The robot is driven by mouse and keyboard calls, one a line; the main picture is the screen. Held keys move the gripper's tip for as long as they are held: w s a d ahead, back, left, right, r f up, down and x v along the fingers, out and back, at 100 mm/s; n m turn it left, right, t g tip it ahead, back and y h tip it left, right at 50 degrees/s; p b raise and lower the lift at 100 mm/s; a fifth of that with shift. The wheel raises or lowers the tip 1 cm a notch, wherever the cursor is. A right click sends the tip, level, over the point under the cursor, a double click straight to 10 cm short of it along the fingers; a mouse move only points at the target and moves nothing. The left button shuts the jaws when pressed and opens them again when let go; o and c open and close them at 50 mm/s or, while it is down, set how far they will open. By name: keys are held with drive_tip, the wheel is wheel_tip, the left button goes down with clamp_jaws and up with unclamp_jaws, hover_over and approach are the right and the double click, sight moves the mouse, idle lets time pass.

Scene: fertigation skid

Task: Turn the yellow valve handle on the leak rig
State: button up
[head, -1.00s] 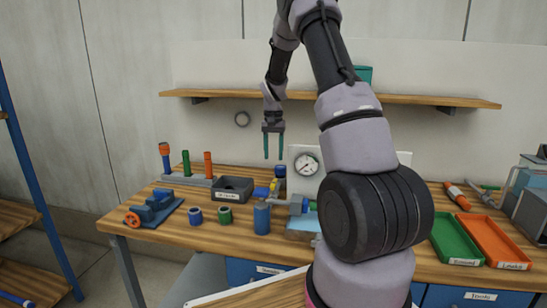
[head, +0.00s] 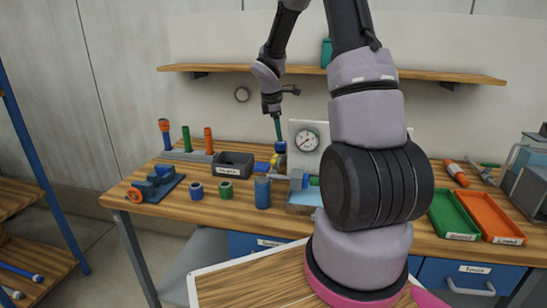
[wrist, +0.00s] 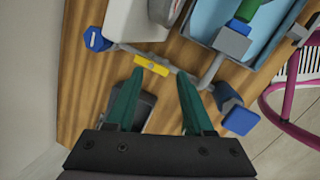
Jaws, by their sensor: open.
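The yellow valve handle (wrist: 152,64) is a short bar on a grey pipe of the leak rig in the wrist view. In the head view it is small (head: 274,161), partly lost among the blue parts beside it. The leak rig has a white gauge panel (head: 297,131) and a light blue tray (head: 303,198), partly hidden by my arm. My gripper (wrist: 160,75) is open and empty, its two green fingers spread in the wrist view. The handle lies just beyond the fingertips, between them and nearer the left finger. In the head view my gripper (head: 279,138) hangs above the rig.
A dark box (head: 233,164), blue and green collars (head: 225,189) and a blue vise-like tool (head: 155,186) stand left of the rig. Green (head: 455,215) and orange (head: 490,217) trays lie right. A wooden shelf (head: 430,76) runs along the wall behind.

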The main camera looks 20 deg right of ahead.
sight(273, 160)
drive_tip(key=f+n, duration=0.3)
drive_tip(key=n, duration=0.2)
drive_tip(key=w+f+n+t, duration=0.1)
drive_tip(key=f+n, duration=0.3)
drive_tip(key=w+a+f+n, duration=0.1)
drive_tip(key=f+n, duration=0.3)
drive_tip(key=n, duration=0.1)
drive_tip(key=shift+w+f+n+t, duration=0.1)
drive_tip(key=shift+w+n+t, duration=0.15)
drive_tip(key=shift+n+t, duration=0.05)
clamp_jaws()
